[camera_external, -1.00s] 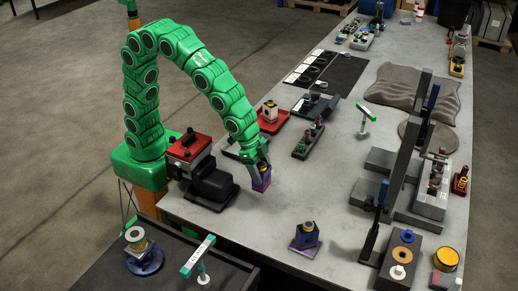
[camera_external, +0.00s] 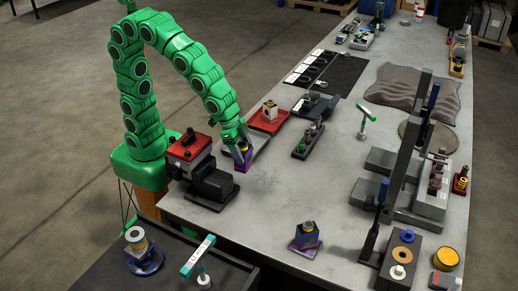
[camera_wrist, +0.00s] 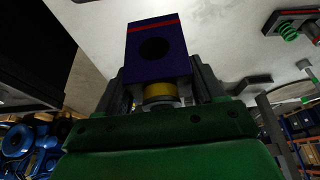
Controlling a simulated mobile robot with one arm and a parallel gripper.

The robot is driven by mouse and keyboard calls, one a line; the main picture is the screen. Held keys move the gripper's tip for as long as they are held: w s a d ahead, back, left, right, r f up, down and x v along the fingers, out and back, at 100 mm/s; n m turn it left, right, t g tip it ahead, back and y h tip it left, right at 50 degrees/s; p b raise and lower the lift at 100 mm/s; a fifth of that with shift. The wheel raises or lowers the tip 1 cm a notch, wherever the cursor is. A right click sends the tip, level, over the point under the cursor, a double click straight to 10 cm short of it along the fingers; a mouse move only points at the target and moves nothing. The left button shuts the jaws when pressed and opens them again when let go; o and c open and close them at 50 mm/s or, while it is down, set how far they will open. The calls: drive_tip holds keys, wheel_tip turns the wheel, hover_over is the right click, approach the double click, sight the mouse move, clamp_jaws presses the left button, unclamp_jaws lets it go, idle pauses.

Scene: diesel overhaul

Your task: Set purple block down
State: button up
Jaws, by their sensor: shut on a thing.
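The purple block (camera_external: 243,165) is in my gripper (camera_external: 240,153) above the near-left part of the bench, by a grey flat tray (camera_external: 261,145). In the wrist view the block (camera_wrist: 157,52) is dark purple with a round dark hole and a red stripe near its far edge. A yellow ring (camera_wrist: 160,91) shows at its near end, between the fingers of my gripper (camera_wrist: 160,85). The fingers are shut on the block. I cannot tell if its underside touches anything.
A red-and-black machine (camera_external: 203,170) stands just left of the block. A red tray (camera_external: 270,120) with a part lies behind it, and a dark fixture (camera_external: 308,138) to the right. Another blue-purple block (camera_external: 306,237) stands near the front edge.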

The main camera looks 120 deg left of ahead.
drive_tip(key=a+n+y, duration=0.1)
drive_tip(key=a+n, duration=0.2)
drive_tip(key=a, duration=0.3)
drive_tip(key=shift+n, duration=0.3)
drive_tip(key=shift+w+a+f, duration=0.25)
drive_tip(key=shift+w+f, duration=1.9)
drive_tip(key=shift+w, duration=0.15)
drive_tip(key=shift+w+a+f, duration=0.25)
drive_tip(key=shift+w+f, duration=1.85)
drive_tip(key=shift+w, duration=0.2)
drive_tip(key=shift+w+a+f, duration=0.25)
drive_tip(key=shift+w+f, duration=1.9)
drive_tip(key=shift+w, duration=0.15)
drive_tip(key=shift+f, duration=0.1)
drive_tip(key=o, duration=1.4)
